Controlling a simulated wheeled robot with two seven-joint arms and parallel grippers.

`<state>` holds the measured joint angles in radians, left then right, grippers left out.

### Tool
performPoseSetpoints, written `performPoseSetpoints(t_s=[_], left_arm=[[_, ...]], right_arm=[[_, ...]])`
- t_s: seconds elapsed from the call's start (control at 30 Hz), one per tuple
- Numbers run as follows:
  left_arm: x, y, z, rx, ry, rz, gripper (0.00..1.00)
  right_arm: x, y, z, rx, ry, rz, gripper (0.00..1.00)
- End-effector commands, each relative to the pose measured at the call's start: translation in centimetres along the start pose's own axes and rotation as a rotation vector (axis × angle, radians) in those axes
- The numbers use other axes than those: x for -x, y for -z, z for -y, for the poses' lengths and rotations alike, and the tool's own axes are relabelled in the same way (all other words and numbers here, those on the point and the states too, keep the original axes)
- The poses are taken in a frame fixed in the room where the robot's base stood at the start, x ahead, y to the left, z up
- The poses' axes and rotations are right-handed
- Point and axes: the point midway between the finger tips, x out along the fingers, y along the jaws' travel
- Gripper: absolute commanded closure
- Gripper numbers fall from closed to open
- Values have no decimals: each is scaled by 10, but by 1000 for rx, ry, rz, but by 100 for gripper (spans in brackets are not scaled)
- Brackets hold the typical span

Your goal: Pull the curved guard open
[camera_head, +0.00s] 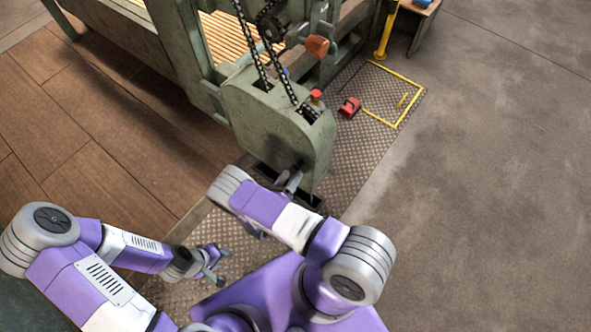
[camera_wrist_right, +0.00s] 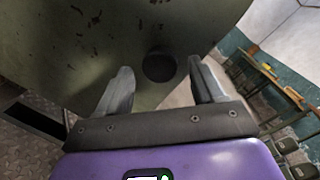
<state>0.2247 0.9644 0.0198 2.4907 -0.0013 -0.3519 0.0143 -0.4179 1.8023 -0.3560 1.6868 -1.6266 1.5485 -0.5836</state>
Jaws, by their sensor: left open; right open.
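The curved guard (camera_head: 265,125) is a worn green cover with a rounded lower end, at the front of the machine in the head view. In the right wrist view the guard (camera_wrist_right: 185,25) fills the top, with a dark round spot (camera_wrist_right: 158,67), a knob or a hole, near its lower edge. My right gripper (camera_head: 292,179) is open right by the guard's lower end. Its fingers (camera_wrist_right: 163,84) stand on either side of the round spot in the wrist view; contact is unclear. My left gripper (camera_head: 216,270) is open and empty, low and left, away from the guard.
A red button (camera_head: 316,96) tops the guard's housing. A red pedal (camera_head: 349,107) lies on the tread plate (camera_head: 372,90) beside a yellow floor outline. The concrete floor (camera_head: 480,190) at right is clear.

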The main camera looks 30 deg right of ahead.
Motion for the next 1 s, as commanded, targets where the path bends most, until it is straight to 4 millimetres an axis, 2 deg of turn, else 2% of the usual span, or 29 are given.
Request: performPoseSetpoints(t_s=[0.1, 0.23, 0.6, 1.0], left_arm=[[-3, 0, 1, 0, 0, 0, 57], [-4, 0, 2, 0, 0, 0, 57], [-5, 0, 2, 0, 0, 0, 57], [-5, 0, 2, 0, 0, 0, 57]], right_arm=[[-19, 2, 0, 0, 2, -4, 32], [-32, 1, 0, -1, 1, -3, 32], [-38, 1, 0, 0, 0, -4, 34], [-38, 1, 0, -1, 0, -4, 95]])
